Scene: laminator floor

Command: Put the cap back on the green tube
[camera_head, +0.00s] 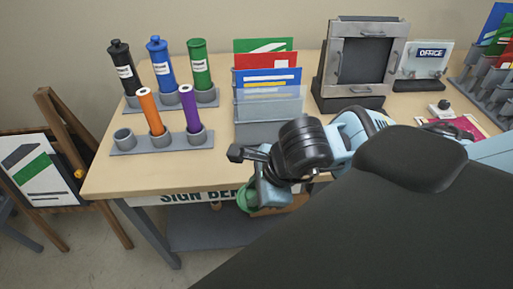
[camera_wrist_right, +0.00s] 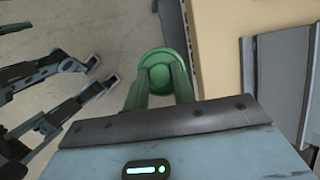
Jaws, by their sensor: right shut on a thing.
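The green tube (camera_head: 199,65) stands upright in the back rack, at its right end. Its top is green; I cannot tell from here whether it is open. My right gripper (camera_head: 252,192) is low at the table's front edge, shut on a round green cap (camera_head: 246,199). The right wrist view shows the cap (camera_wrist_right: 159,72) between the two fingers, its round face towards the camera. My left gripper (camera_wrist_right: 103,70) shows at the left of the right wrist view, its two fingertips apart and empty.
A black tube (camera_head: 124,68) and a blue tube (camera_head: 161,63) share the back rack. Orange (camera_head: 151,111) and purple (camera_head: 189,108) tubes stand in the front rack (camera_head: 160,146), beside an empty holder. A sheet holder (camera_head: 266,130) stands right of the racks. An easel (camera_head: 60,120) is at the left.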

